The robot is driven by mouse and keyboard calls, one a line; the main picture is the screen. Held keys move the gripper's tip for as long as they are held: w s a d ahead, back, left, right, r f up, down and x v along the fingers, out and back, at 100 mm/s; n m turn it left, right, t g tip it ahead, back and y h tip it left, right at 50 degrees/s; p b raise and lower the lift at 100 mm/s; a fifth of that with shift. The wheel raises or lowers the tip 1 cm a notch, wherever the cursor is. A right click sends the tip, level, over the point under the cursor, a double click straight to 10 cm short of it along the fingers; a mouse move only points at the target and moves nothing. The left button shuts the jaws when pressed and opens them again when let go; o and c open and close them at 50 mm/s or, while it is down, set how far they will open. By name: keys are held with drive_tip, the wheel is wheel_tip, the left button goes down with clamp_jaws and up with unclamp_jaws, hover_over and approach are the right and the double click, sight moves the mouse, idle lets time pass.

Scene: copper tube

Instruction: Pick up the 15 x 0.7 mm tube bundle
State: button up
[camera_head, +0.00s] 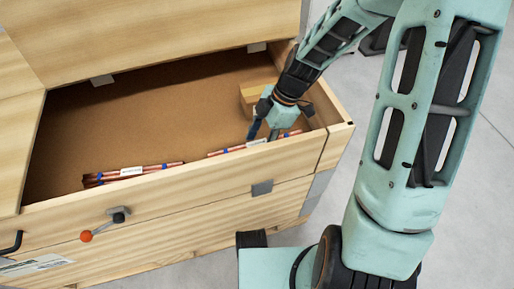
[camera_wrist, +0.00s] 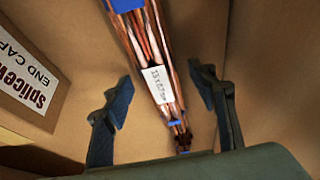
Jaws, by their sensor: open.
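A copper tube bundle (camera_head: 232,149) with blue bands and a white label lies along the near wall inside the wooden chest, at the right. In the wrist view this bundle (camera_wrist: 153,62) runs from the top edge down between my fingers; its label appears to read 15 x 0.7 mm. My gripper (camera_head: 264,132) is inside the chest, just above the bundle. Its two fingers (camera_wrist: 161,82) are open, one on each side of the bundle, with gaps. A second labelled bundle (camera_head: 105,179) lies farther left along the same wall; its label is too small to read.
The open wooden chest (camera_head: 170,185) has a near wall close to both bundles. A cardboard box (camera_wrist: 30,75), marked END CAP, stands close to my left finger in the wrist view. The chest's brown floor (camera_head: 150,120) is bare at the middle and back.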

drive_tip(key=shift+c, duration=0.3)
clamp_jaws()
drive_tip(key=shift+r, duration=0.2)
